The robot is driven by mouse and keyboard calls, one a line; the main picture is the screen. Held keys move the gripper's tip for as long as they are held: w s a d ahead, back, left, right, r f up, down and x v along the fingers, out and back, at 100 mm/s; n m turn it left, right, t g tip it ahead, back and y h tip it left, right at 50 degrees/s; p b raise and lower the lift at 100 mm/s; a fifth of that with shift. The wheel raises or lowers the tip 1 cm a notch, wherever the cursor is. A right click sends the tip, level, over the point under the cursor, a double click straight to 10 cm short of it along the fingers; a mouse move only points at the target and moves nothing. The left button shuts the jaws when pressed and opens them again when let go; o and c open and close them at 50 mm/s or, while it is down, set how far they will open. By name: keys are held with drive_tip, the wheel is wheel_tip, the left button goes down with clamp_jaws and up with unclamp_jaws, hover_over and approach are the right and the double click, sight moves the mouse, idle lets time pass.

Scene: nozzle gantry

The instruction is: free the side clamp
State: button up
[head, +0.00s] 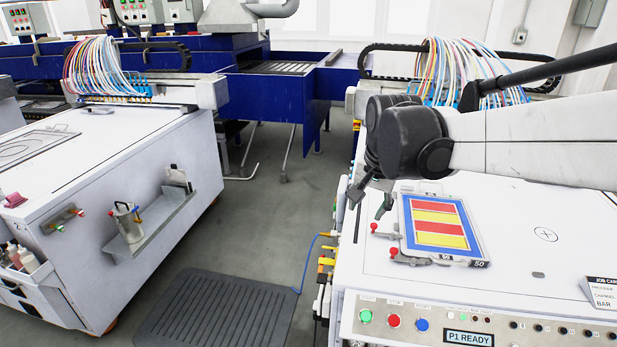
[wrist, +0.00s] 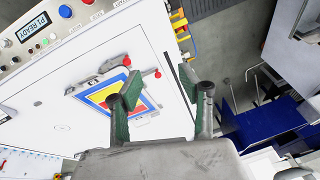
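A framed screen with red and yellow stripes and a blue border (head: 437,222) lies on the white table. It also shows in the wrist view (wrist: 97,99), partly hidden by a finger. A red-knobbed clamp at its left side (head: 374,228), apparently the side clamp, shows in the wrist view (wrist: 157,73) too. A second red-knobbed clamp (head: 394,253) is at its front edge, also in the wrist view (wrist: 126,60). My gripper (head: 370,200) is open and empty, above and behind the side clamp. Its green-padded fingers (wrist: 160,97) are wide apart, touching neither clamp.
A control panel with coloured buttons (head: 394,321) runs along the table's front. A job card (head: 603,292) stands at the right. A bundle of coloured hoses (head: 470,70) is behind my arm. The table right of the screen is mostly bare. Open floor lies left of the table.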

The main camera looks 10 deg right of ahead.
drive_tip(key=w+d+m+g+p, duration=0.2)
drive_tip(key=w+d+m+p, duration=0.3)
drive_tip(key=w, duration=0.4)
drive_tip(key=m+g+p, duration=0.2)
drive_tip(key=m+p, duration=0.1)
hover_over(375, 224)
wheel_tip(375, 224, down, 5)
drive_tip(key=shift+y, duration=0.3)
wheel_tip(375, 224, down, 14)
drive_tip(key=shift+f+p, duration=0.25)
drive_tip(key=shift+p, duration=0.25)
drive_tip(key=shift+c, duration=0.4)
clamp_jaws()
